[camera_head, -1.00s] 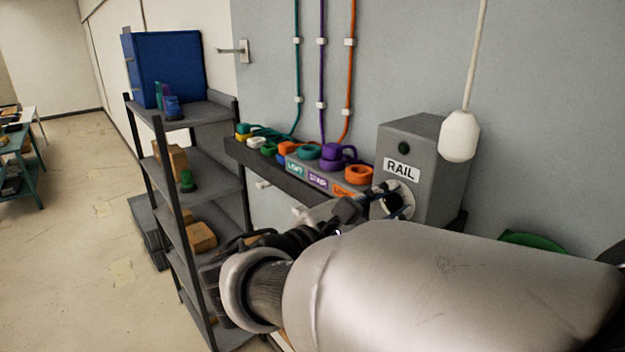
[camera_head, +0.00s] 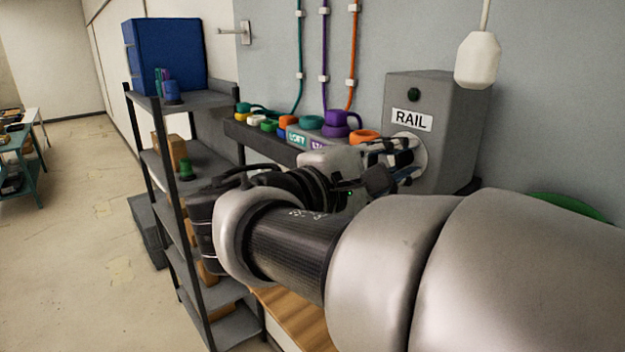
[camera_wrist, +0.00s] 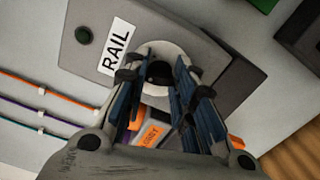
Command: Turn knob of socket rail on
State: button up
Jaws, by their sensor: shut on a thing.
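The grey box labelled RAIL (camera_head: 450,115) is on the wall side, with a dark green lamp (camera_head: 413,94) above its label. It also shows in the wrist view (camera_wrist: 205,45). A pale round dial plate (camera_head: 419,147) sits on its front, below the label. In the wrist view a dark knob (camera_wrist: 159,73) is at the middle of that plate. My gripper (camera_wrist: 158,86) reaches the plate, one finger on each side of the knob, shut on it. In the head view my gripper (camera_head: 398,155) covers the knob, so its pointing direction cannot be read there.
A ledge left of the box carries several coloured plugs, with labelled sockets such as LOFT (camera_head: 297,138). A white pendant (camera_head: 478,60) hangs before the box. A grey shelf rack (camera_head: 205,108) stands left. A wooden surface (camera_head: 292,316) lies under my arm.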

jog(key=m+b, duration=0.2)
jog(key=b, duration=0.1)
jog(key=m+b, duration=0.2)
jog(key=b, duration=0.1)
jog(key=m+b, duration=0.2)
jog(key=b, duration=0.1)
jog(key=shift+f+m, duration=0.3)
jog(key=shift+f, duration=0.1)
jog(key=m+b, duration=0.3)
jog(key=b, duration=0.1)
jog(key=shift+r+m+b, duration=0.2)
jog(key=shift+m+b, duration=0.9)
jog(key=shift+m, duration=0.1)
grip_shut()
jog(key=o, duration=1.1)
grip_release()
jog(key=shift+c, duration=0.2)
jog(key=v, duration=0.7)
jog(key=shift+a, duration=0.25)
jog(key=shift+s, duration=0.1)
